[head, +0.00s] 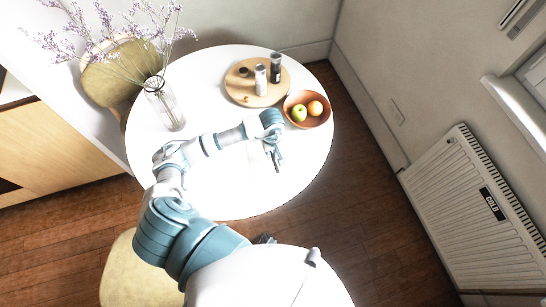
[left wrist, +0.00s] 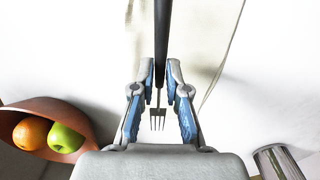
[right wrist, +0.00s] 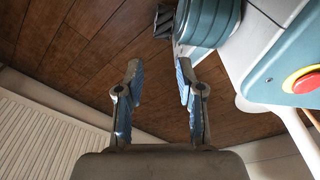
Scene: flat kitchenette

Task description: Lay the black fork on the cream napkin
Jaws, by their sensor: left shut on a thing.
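The black fork (left wrist: 162,38) is between the fingers of my left gripper (left wrist: 161,72), which is shut on it. In the left wrist view its handle runs up past the fingertips and its tines point toward the palm. In the head view my left gripper (head: 275,157) is over the right part of the white table, with the fork partly hidden. My right gripper (right wrist: 158,65) is open and empty above the wooden floor.
A terracotta bowl (head: 291,100) with an orange and a green apple stands close to my left gripper. A round wooden tray (head: 240,93) holds shakers. A glass vase (head: 166,106) with purple sprigs stands at the table's left. The radiator (head: 477,215) is on the right.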

